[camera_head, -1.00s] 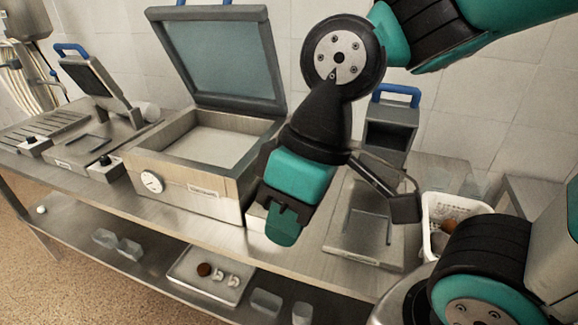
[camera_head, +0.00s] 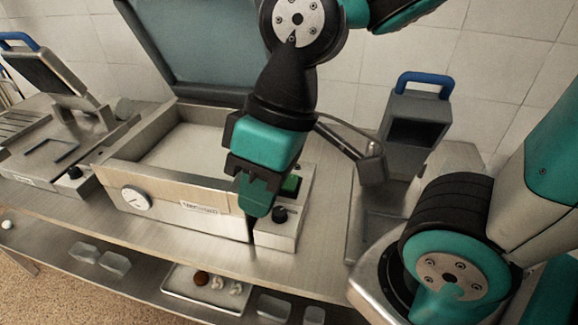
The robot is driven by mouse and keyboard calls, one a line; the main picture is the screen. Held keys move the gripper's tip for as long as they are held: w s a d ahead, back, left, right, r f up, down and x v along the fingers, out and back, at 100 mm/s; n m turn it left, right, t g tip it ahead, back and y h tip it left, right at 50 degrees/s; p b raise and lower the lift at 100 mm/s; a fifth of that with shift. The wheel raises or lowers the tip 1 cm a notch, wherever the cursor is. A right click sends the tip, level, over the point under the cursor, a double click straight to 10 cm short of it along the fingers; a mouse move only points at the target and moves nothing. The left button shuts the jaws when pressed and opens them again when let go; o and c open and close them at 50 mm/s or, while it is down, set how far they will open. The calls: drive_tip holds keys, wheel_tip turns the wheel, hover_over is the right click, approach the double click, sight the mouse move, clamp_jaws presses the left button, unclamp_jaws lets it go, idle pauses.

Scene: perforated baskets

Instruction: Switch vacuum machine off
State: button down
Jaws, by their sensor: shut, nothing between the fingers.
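The vacuum machine (camera_head: 165,185) is a steel box with its grey-framed lid (camera_head: 205,50) standing open. A round white gauge (camera_head: 137,200) and a label are on its front. At its right end is a panel with a green switch (camera_head: 291,185) and a black knob (camera_head: 280,214). My gripper (camera_head: 250,232) is shut and empty, pointing down in front of the machine's right end, just left of the knob. It hides part of the machine's front and panel. I cannot tell whether it touches the machine.
A second device with a blue handle (camera_head: 422,78) stands to the right, and another machine (camera_head: 50,150) to the left. The steel table's front strip (camera_head: 330,265) is clear. A tray (camera_head: 185,293) with small items and clear containers are on the lower shelf.

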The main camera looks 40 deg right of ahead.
drive_tip(key=w+d+f+m+h+b, duration=0.1)
drive_tip(key=w+d+f+m, duration=0.1)
drive_tip(key=w+d+m, duration=0.4)
drive_tip(key=w+d+f+m+h+b, duration=0.1)
drive_tip(key=w+d+f+m, duration=0.15)
drive_tip(key=w, duration=0.55)
drive_tip(key=m+h+b, duration=0.2)
drive_tip(key=m, duration=0.7)
hover_over(292, 176)
wheel_tip(292, 176, down, 5)
drive_tip(key=shift+w+r, duration=0.1)
wheel_tip(292, 176, down, 14)
drive_tip(key=p, duration=0.2)
drive_tip(key=shift+p, duration=0.35)
drive_tip(key=shift+f, duration=0.2)
drive_tip(key=shift+r+p, duration=0.8)
drive_tip(key=shift+r, duration=0.05)
